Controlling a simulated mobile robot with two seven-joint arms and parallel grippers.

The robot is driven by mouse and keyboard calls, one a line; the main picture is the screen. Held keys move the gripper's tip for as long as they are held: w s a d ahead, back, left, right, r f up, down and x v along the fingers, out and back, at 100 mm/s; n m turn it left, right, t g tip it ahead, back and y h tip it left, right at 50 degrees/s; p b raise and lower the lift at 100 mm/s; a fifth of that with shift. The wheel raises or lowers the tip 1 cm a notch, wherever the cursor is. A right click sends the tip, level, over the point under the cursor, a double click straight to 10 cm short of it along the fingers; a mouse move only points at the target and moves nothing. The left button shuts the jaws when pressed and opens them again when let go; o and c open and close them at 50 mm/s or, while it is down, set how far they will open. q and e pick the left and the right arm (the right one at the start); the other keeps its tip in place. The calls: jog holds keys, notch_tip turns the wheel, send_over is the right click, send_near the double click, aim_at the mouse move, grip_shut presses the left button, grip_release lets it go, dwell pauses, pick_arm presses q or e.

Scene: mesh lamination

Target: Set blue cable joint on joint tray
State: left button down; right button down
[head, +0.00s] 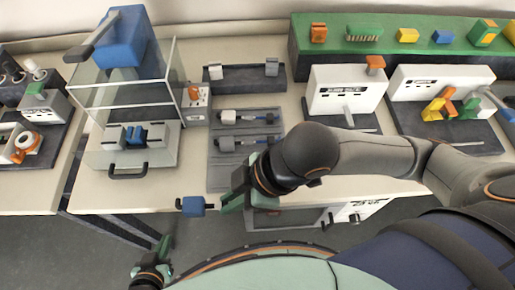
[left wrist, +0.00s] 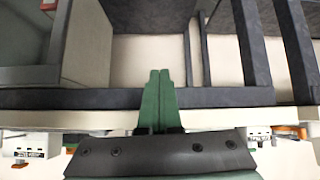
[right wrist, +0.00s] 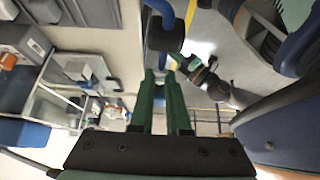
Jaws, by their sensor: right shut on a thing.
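The blue cable joint (head: 192,206) has a blue body with dark ends. It is held in the air off the front edge of the table. My right gripper (head: 228,197) is shut on one dark end, and the joint also shows beyond its fingertips in the right wrist view (right wrist: 164,36). The grey joint tray (head: 224,176) lies on the table behind it, with two grey-and-dark joints on its upper part and a bare front part. My left gripper (head: 164,245) is low in front of the table, empty, with its fingers together in the left wrist view (left wrist: 157,98).
A clear-walled machine (head: 120,90) with a blue top and a handled drawer stands left of the tray. A dark rack (head: 240,78) is behind the tray. White stations (head: 345,92) stand to the right. My right arm covers the table's right front.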

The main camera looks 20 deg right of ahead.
jog(key=w+d+f+b, duration=0.2)
jog(key=w, duration=0.1)
jog(key=w+d+f+b, duration=0.5)
jog(key=w+f, duration=0.1)
jog(key=w, duration=0.1)
jog(key=shift+d+f, duration=0.2)
jog(key=shift+f, duration=0.05)
jog(key=shift+w+d+f, duration=0.15)
jog(key=shift+w+f, duration=0.15)
jog(key=shift+f, duration=0.05)
jog(key=f, duration=0.2)
jog(key=f+b, duration=0.1)
jog(key=shift+w+d+f, duration=0.2)
jog(key=shift+w+f, duration=0.05)
jog(key=shift+f, duration=0.15)
jog(key=shift+f, duration=0.1)
